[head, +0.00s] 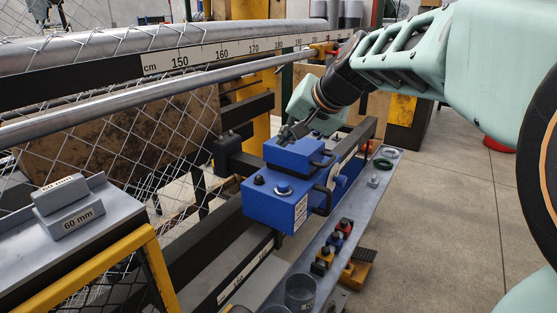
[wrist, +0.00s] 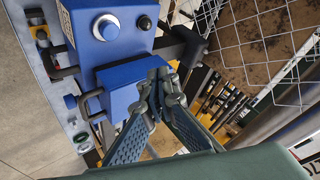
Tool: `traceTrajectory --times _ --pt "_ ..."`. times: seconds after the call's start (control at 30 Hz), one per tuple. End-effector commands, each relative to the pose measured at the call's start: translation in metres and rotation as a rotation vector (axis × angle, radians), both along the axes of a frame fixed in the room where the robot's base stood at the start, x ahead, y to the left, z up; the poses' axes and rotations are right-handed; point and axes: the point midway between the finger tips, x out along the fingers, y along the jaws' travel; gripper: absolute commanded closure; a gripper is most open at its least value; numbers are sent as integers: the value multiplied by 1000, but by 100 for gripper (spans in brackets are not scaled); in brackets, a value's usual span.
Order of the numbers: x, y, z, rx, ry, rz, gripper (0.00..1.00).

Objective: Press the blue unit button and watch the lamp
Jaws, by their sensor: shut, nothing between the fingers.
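The blue unit (head: 275,207) is mounted on the dark rail in the head view. On its top are a blue round button (head: 283,188) in a silver ring and a small dark dome (head: 259,180), perhaps the lamp, showing no glow. In the wrist view the button (wrist: 106,28) and the dark dome (wrist: 145,22) lie at the top, clear of my fingers. My gripper (head: 287,136) is shut and empty, with its fingertips (wrist: 160,84) at the raised blue block (wrist: 130,87) beside the button. I cannot tell whether they touch it.
A tray (head: 316,258) below the unit holds small coloured button boxes (head: 338,236) and a grey cup (head: 300,293). Chain-link mesh (head: 180,120) and a long steel bar (head: 100,103) are at the left. Black handles stick out of the unit's right side. Open floor lies at right.

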Motion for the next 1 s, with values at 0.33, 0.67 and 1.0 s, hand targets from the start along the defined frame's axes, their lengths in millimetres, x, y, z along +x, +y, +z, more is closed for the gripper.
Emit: traceTrajectory --times 0.33,0.67,1.0 --pt "0 0 -13 -1 0 -1 100" --pt "0 0 -59 -2 1 -1 100" --pt "0 0 -88 -1 -1 -2 100"
